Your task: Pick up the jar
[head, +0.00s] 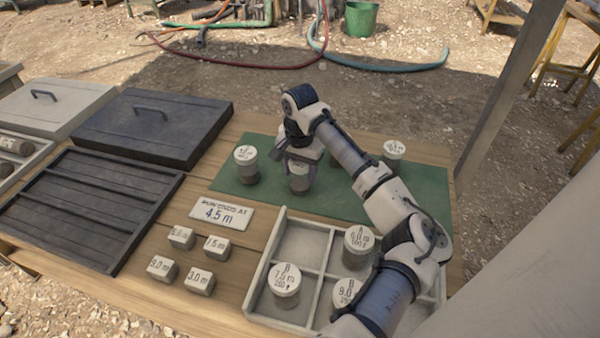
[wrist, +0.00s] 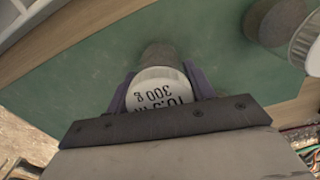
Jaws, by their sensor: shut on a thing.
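A jar (head: 299,182) with a white lid stands on the green mat (head: 420,196), below my gripper (head: 300,165) in the head view. In the wrist view, the jar's white lid (wrist: 160,92) reads "300 g" with a partly covered line above it. The purple fingers of my gripper (wrist: 160,88) are on both sides of this jar and shut on it. The jar looks upright. Its lower body is partly hidden in the wrist view. Whether it touches the mat is hard to tell.
Another jar (head: 246,165) stands on the mat to the left, and one (head: 394,152) to the right. A divided tray (head: 262,285) in front holds several jars. Small labelled blocks (head: 181,237) and a "4.5 m" sign (head: 219,212) lie left of it.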

